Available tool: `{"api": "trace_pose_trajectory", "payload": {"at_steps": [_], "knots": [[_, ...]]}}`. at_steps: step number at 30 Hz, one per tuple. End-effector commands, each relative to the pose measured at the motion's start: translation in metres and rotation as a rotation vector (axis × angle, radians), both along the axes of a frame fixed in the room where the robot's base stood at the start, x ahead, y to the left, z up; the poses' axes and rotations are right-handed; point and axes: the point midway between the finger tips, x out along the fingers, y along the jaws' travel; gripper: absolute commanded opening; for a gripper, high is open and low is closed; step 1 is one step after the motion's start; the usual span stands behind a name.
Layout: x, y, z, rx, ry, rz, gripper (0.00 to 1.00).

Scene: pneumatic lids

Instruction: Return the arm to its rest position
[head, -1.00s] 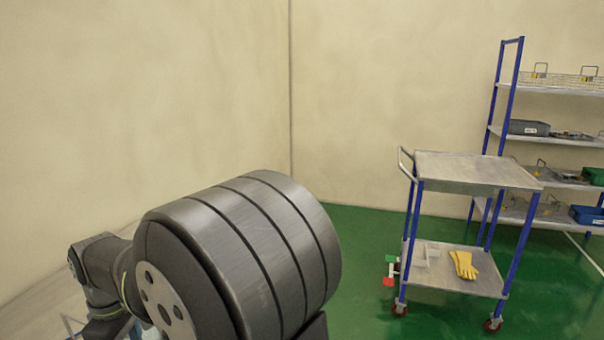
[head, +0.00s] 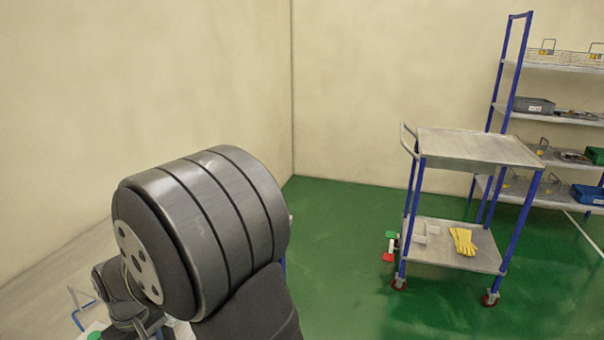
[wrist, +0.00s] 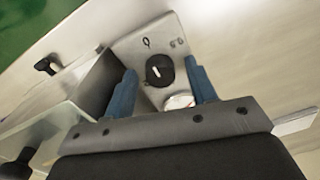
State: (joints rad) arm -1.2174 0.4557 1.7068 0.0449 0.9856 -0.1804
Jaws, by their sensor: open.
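My arm fills the lower left of the head view, with its large grey cylindrical joint in front. The gripper is not clearly seen there. In the wrist view my gripper (wrist: 160,88) shows two blue fingers spread apart, with nothing held between them. Beyond the fingers is a metal panel (wrist: 135,45) with a black round knob (wrist: 159,70) and a white round part (wrist: 179,102) below it. I cannot tell the exact distance from the fingers to the panel.
A metal box (wrist: 92,80) with a black handle (wrist: 47,66) lies left of the fingers. In the head view a wheeled cart (head: 470,146) with yellow gloves (head: 463,241) stands at right, before a shelf rack (head: 560,66).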

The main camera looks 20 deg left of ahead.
Motion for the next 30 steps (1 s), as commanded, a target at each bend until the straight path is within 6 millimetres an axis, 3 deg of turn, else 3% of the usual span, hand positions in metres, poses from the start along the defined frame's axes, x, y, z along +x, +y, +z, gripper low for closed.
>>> {"api": "trace_pose_trajectory", "payload": {"at_steps": [30], "knots": [[0.0000, -0.0010, 0.0001, 0.000, -0.001, -0.815, 0.52]]}}
